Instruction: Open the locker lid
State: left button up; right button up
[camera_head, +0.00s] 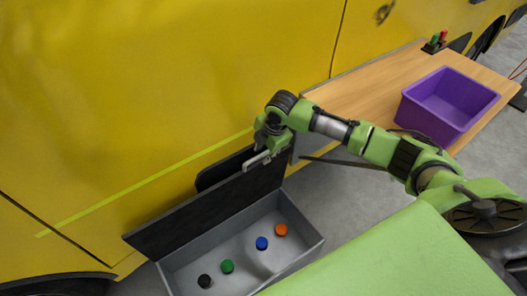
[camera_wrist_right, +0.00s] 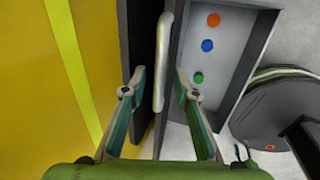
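The locker (camera_head: 313,245) is a grey open-topped box beside the yellow vehicle, and it also shows in the right wrist view (camera_wrist_right: 226,80). Its dark lid (camera_head: 190,222) stands raised, roughly upright, along the vehicle side, and the inside is exposed. A pale bar handle (camera_head: 257,161) is at the lid's upper right. My right gripper (camera_head: 266,148) is at this handle. In the right wrist view its fingers (camera_wrist_right: 160,70) are apart, one on each side of the pale handle (camera_wrist_right: 163,50), with visible gaps. My left gripper is out of view.
Black, green, blue (camera_head: 262,243) and orange caps are in the locker. A wooden table (camera_head: 365,90) with a purple bin (camera_head: 437,122) stands at right. The yellow vehicle (camera_head: 150,90) is close behind the lid. A round dark object (camera_wrist_right: 275,112) is beside the locker.

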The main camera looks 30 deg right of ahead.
grip_shut()
jog(key=shift+s+d, duration=0.1)
jog(key=shift+s, duration=0.25)
jog(key=s+d+f+t+p, duration=0.1)
jog(key=s+f+p, duration=0.1)
jog(key=s+p, duration=0.2)
jog(key=s, duration=0.3)
jog(key=shift+s, duration=0.3)
